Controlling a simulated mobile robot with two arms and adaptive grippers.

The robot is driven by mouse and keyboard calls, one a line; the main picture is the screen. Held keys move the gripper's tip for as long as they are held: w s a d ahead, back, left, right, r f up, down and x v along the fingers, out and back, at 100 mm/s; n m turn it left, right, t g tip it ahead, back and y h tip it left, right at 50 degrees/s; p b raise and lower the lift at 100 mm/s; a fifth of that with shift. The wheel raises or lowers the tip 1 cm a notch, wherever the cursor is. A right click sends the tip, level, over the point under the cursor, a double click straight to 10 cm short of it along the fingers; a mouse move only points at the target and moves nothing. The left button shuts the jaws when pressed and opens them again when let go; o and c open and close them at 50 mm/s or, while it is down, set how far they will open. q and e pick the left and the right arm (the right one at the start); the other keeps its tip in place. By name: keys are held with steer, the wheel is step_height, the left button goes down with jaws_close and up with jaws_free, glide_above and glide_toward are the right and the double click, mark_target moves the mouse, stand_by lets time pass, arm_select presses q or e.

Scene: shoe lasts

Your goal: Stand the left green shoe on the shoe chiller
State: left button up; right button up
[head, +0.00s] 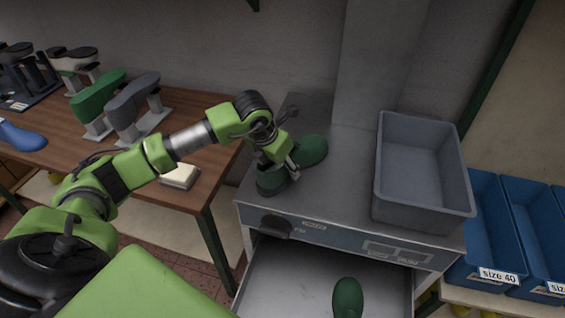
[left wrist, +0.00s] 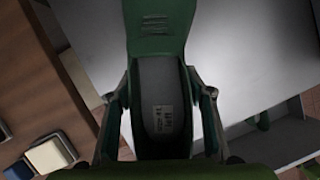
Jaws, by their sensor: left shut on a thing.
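A green shoe (head: 312,150) is upright at the left part of the steel top of the shoe chiller (head: 340,185), toe pointing to the back right. My left gripper (head: 284,172) is shut on its heel end. In the left wrist view the gripper's fingers (left wrist: 162,112) sit on both sides of the collar of the shoe (left wrist: 160,25), with a label visible inside. I cannot tell whether the sole touches the top. Another green shoe (head: 347,297) shows in the open drawer (head: 285,280) below. My right gripper is not in view.
A grey bin (head: 385,195) stands on the right of the chiller top. Blue bins (head: 490,235) are further right. A wooden table (head: 150,150) at left holds several shoe forms on stands and a pale block (head: 180,176). The chiller top between shoe and bin is clear.

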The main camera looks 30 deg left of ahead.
arm_select(q)
steer(key=o, duration=1.4)
steer(key=shift+o, duration=0.2)
steer(key=b+v, duration=0.3)
steer(key=v, duration=0.9)
